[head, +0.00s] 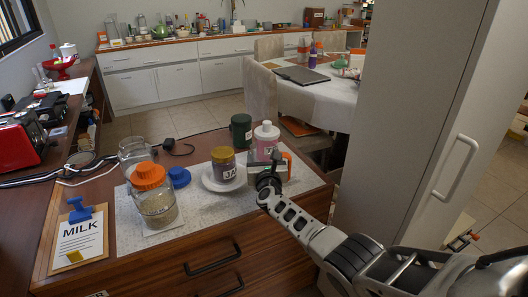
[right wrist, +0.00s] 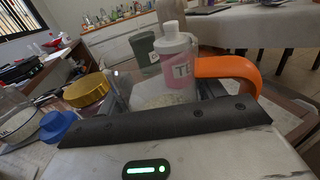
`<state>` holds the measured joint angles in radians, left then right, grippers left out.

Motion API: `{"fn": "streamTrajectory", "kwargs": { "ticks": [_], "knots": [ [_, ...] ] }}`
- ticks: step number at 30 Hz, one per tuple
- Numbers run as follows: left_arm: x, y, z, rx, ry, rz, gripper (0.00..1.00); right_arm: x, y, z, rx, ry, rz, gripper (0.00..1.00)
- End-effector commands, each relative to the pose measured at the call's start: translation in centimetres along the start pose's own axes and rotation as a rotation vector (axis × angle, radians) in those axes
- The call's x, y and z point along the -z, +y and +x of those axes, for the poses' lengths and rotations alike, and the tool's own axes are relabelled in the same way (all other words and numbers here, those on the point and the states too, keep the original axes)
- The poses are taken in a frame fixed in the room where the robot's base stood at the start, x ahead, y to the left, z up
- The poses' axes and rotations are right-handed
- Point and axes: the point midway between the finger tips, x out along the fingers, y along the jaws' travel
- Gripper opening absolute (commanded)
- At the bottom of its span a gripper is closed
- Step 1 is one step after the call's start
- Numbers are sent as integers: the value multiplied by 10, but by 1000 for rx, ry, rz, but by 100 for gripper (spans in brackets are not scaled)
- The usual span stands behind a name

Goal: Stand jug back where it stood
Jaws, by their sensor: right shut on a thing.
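The jug shows mainly as an orange handle (head: 288,163) at the right end of the speckled mat (head: 128,232). Its handle also arches up at the right in the right wrist view (right wrist: 235,66). The jug's body is mostly hidden by my gripper and looks see-through or grey. My right gripper (head: 268,172) is shut on the jug, just in front of the pink bottle (head: 266,143). I cannot tell whether the jug's base touches the mat. My left gripper is not in view.
A jar with a gold lid (head: 224,163) stands on a white plate (head: 212,184) left of my gripper. A dark green canister (head: 241,130) stands behind. An orange-lidded jar (head: 155,204), blue lid (head: 179,177) and MILK sign (head: 81,241) are farther left. The mat's front middle is clear.

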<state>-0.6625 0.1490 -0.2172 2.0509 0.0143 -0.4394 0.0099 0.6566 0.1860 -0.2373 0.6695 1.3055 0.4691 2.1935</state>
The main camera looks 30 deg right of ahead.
Motion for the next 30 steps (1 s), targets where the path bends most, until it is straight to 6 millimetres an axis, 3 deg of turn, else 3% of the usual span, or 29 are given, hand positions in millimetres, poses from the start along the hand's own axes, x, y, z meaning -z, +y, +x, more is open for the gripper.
{"fn": "streamTrajectory", "kwargs": {
  "ticks": [30],
  "knots": [
    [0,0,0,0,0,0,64,12,1,1,2,-3,2,24]
  ]
}}
